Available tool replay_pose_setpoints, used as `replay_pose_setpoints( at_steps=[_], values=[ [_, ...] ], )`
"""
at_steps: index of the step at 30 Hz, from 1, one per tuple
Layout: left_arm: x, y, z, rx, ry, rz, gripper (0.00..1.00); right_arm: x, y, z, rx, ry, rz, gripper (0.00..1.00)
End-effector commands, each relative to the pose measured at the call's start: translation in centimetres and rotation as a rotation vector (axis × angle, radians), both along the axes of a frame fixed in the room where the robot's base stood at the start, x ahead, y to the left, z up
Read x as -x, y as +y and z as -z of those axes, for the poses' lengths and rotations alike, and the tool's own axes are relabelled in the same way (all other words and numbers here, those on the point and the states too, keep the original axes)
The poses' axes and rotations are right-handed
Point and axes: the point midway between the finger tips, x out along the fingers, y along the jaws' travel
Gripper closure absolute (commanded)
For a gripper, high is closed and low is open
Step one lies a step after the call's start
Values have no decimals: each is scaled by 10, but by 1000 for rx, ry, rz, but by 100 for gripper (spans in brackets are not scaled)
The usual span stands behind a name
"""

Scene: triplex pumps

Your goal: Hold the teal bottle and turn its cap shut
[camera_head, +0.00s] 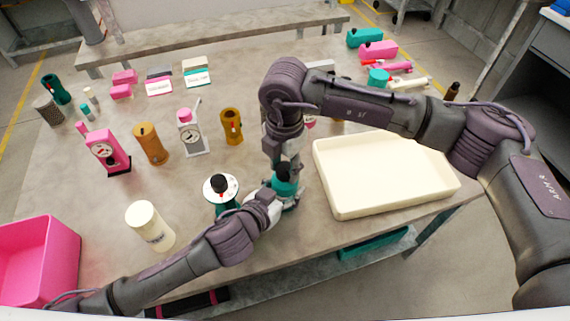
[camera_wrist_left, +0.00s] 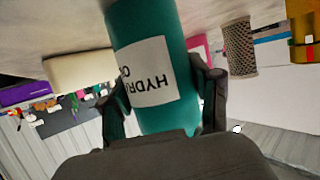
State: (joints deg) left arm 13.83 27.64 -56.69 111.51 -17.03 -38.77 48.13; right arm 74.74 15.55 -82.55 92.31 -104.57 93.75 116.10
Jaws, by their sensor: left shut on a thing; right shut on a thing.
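The teal bottle (camera_head: 285,187) stands near the table's front edge in the head view, mostly hidden between my two grippers. In the left wrist view the teal bottle (camera_wrist_left: 182,52) fills the middle, with a white label bearing dark letters that begin "HYDR". My left gripper (camera_head: 273,203) is shut around the bottle's body from the front left; its fingers (camera_wrist_left: 160,100) lie on both sides of it. My right gripper (camera_head: 284,166) points down from above and is shut at the bottle's top. The cap is hidden there, so how far it is turned cannot be told.
A teal container with a white top and black knob (camera_head: 221,188) stands just left of the bottle. A cream jar (camera_head: 150,227) is farther left. A cream tray (camera_head: 345,211) lies close on the right. A pink bin (camera_head: 40,262) is at far left. Gauges and cylinders stand behind.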

Motion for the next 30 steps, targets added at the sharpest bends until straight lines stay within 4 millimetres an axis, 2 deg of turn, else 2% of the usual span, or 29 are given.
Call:
replay_pose_setpoints(
  at_steps=[12, 27, 28, 30],
  values=[
    [1, 0, 0, 0, 1, 1, 87, -1, 0, -1, -1, -2, 159, 93],
    [1, 0, 0, 0, 1, 1, 87, -1, 0, -1, -1, -2, 173, 92],
    [1, 0, 0, 0, 1, 1, 87, -1, 0, -1, -1, -2, 173, 53],
    [1, 0, 0, 1, 2, 1, 87, -1, 0, -1, -1, -2, 173, 41]
  ],
)
